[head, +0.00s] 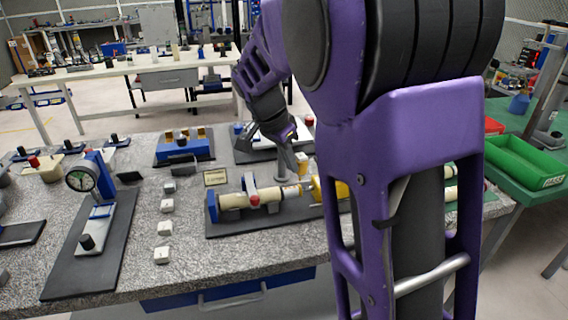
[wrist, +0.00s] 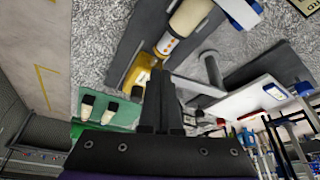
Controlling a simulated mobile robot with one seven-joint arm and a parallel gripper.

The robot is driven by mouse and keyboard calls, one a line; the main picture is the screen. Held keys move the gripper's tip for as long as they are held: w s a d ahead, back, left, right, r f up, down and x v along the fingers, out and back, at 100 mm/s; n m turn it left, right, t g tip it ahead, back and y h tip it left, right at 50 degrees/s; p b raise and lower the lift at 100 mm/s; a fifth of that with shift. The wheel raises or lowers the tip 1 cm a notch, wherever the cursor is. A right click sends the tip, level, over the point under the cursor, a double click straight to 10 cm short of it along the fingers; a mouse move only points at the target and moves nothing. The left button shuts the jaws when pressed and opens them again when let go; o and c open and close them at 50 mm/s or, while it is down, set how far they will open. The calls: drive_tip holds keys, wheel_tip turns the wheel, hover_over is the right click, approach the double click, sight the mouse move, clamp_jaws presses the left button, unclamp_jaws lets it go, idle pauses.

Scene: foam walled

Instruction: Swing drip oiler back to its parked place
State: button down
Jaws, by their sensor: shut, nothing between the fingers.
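A bench fixture lies on a dark mat (head: 225,230) under my gripper. It has a cream cylinder (head: 232,201), a blue end block (head: 212,207) and a yellow block (head: 334,190). The cylinder (wrist: 190,18) and yellow block (wrist: 143,76) also show in the wrist view. A grey post (head: 282,179) stands just behind the fixture; it also shows in the wrist view (wrist: 211,70). I cannot tell for sure which part is the drip oiler. My gripper (head: 290,165) is shut and empty, above the fixture near the post; its fingers (wrist: 160,95) point toward the yellow block.
A dial gauge stand (head: 82,180) is at the left. Several white blocks (head: 164,228) line the bench left of the fixture, by a small label plate (head: 215,178). A blue holder (head: 183,147) stands behind. A green bin (head: 522,160) is on the right table. My arm hides the fixture's right side.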

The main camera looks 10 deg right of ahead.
drive_tip(key=d+n, duration=0.2)
drive_tip(key=w+d+n+t+y, duration=0.1)
drive_tip(key=d+n, duration=0.1)
drive_tip(key=d, duration=0.1)
drive_tip(key=d+n+p, duration=0.1)
drive_tip(key=d+n, duration=0.2)
drive_tip(key=shift+w+d+r+t+y, duration=0.1)
drive_tip(key=shift+w+d+t+y, duration=0.15)
drive_tip(key=shift+w+t+y, duration=0.15)
drive_tip(key=w+d+n+y+p, duration=0.1)
drive_tip(key=w+d+n+p, duration=0.1)
drive_tip(key=w+d+n, duration=0.2)
drive_tip(key=shift+w+d+n+t+y+p, duration=0.35)
drive_tip(key=shift+w+d, duration=0.6)
drive_tip(key=shift+w, duration=1.25)
